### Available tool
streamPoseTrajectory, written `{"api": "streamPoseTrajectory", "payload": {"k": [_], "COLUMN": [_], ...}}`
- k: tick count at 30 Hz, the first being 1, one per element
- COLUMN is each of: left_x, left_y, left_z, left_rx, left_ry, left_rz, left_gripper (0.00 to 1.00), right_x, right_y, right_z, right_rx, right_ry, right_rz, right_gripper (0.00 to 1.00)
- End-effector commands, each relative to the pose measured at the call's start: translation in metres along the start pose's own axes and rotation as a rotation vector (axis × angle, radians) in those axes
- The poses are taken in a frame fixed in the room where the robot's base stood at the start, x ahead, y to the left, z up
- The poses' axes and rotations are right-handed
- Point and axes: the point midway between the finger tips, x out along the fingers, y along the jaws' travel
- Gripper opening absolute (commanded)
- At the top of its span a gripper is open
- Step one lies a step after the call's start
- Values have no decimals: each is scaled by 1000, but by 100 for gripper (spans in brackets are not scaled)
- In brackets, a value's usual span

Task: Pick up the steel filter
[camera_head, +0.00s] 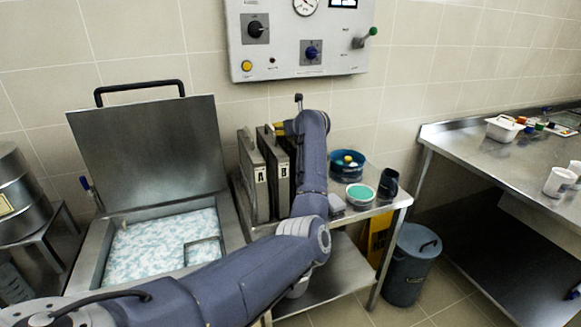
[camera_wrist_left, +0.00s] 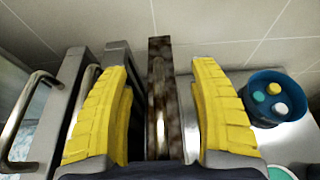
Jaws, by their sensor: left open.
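A flat upright slab with a mottled brown and grey edge, which looks like the steel filter (camera_wrist_left: 160,95), stands between my left gripper's two yellow fingers (camera_wrist_left: 160,110) in the left wrist view. Gaps show on both sides of it, so the fingers are around it and not closed on it. In the head view my left gripper (camera_head: 284,128) is over the back of the small steel table, with one yellow finger showing. My arm hides most of the slab there. My right gripper is in neither view.
Grey cases marked A (camera_head: 254,180) and B (camera_head: 272,170) stand close left of my gripper. A blue bowl (camera_head: 347,165), a teal-filled dish (camera_head: 360,193) and a dark cup (camera_head: 388,184) stand to the right. An open-lidded vat (camera_head: 150,140) is at left.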

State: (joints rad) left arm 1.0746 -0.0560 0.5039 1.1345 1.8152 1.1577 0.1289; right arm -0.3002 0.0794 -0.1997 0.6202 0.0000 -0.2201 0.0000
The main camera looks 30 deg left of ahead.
Motion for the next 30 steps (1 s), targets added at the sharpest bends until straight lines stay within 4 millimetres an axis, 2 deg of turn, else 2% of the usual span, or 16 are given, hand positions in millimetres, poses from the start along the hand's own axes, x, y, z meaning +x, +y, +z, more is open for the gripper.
{"api": "streamPoseTrajectory", "payload": {"k": [12, 27, 28, 30], "left_x": [6, 5, 6, 6], "left_y": [0, 0, 0, 0], "left_z": [0, -1, -1, -1], "left_rx": [0, 0, 0, 0], "left_ry": [1, 1, 1, 1], "left_rz": [0, 0, 0, 0], "left_gripper": [61, 3, 0, 0], "right_x": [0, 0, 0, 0], "right_y": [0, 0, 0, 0], "right_z": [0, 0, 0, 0], "right_rx": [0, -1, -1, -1], "right_ry": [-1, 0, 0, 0], "right_rz": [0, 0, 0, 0], "right_gripper": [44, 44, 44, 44]}}
